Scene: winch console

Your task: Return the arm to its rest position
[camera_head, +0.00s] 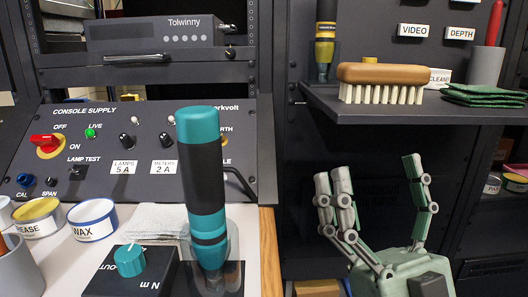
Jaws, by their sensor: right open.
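My right gripper (376,185) shows at the lower right, with its fingers pointing up and spread apart. It is open and nothing is between its fingers. It is in front of the dark rack, below the shelf (400,112) and right of the desk edge. A teal and black upright handle (205,170) stands on the desk, left of the gripper and apart from it. My left gripper is not in view.
A wooden brush (384,76), green cloths (482,95) and a grey cup (486,66) are on the shelf above the gripper. The console panel (100,185), wax tin (93,220), folded cloth (160,221) and teal knob (130,260) are at the left.

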